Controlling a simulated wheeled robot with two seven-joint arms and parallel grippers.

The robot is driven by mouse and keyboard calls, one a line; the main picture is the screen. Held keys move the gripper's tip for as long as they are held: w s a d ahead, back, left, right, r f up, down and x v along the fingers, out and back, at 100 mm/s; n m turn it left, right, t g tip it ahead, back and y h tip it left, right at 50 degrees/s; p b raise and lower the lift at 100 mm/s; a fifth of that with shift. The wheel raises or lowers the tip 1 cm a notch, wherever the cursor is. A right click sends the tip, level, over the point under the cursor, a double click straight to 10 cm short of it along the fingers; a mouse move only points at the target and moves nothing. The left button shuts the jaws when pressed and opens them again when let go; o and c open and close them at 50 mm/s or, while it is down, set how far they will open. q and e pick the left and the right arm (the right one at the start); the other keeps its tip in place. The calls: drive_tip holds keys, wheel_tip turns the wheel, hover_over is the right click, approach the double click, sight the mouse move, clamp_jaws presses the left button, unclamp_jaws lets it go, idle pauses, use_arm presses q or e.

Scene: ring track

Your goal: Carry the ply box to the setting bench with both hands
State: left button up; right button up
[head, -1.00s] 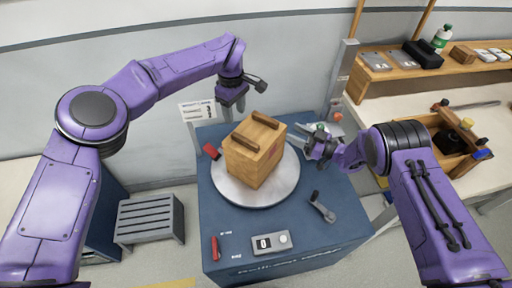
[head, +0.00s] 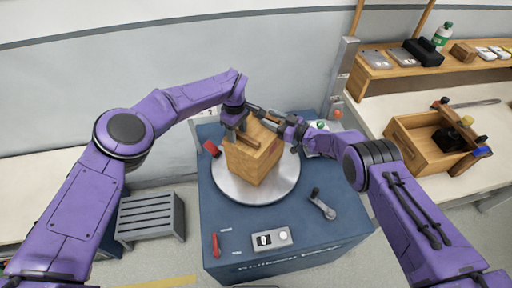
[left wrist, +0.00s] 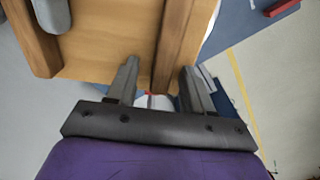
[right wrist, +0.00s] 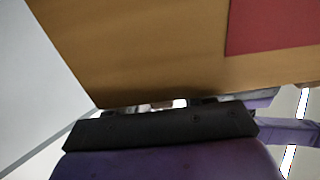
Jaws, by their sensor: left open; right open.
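The ply box (head: 258,166), a light wooden block with two bar handles on top, sits on the round grey turntable (head: 283,188) of a blue cabinet. My left gripper (head: 238,126) is at the box's top, over the near-left bar. In the left wrist view, its open fingers (left wrist: 160,85) stand either side of that dark wooden bar (left wrist: 178,45). My right gripper (head: 258,110) is at the far-right bar. In the right wrist view, the box (right wrist: 150,50) with a red patch fills the picture and hides its fingers. A bench (head: 400,100) stands at the right.
An open wooden tray (head: 415,148) with tools lies on the right bench. A shelf (head: 395,68) behind holds a bottle (head: 442,36) and small items. A grey slatted step (head: 150,218) stands left of the blue cabinet (head: 225,215). A crank handle (head: 322,205) sticks up beside the turntable.

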use_arm(q)
clamp_jaws()
use_arm(e)
drive_tip(key=shift+s, duration=0.15)
clamp_jaws()
idle(0.9)
use_arm(q)
drive_tip(key=shift+r, duration=0.1)
use_arm(e)
drive_tip(key=shift+r, duration=0.15)
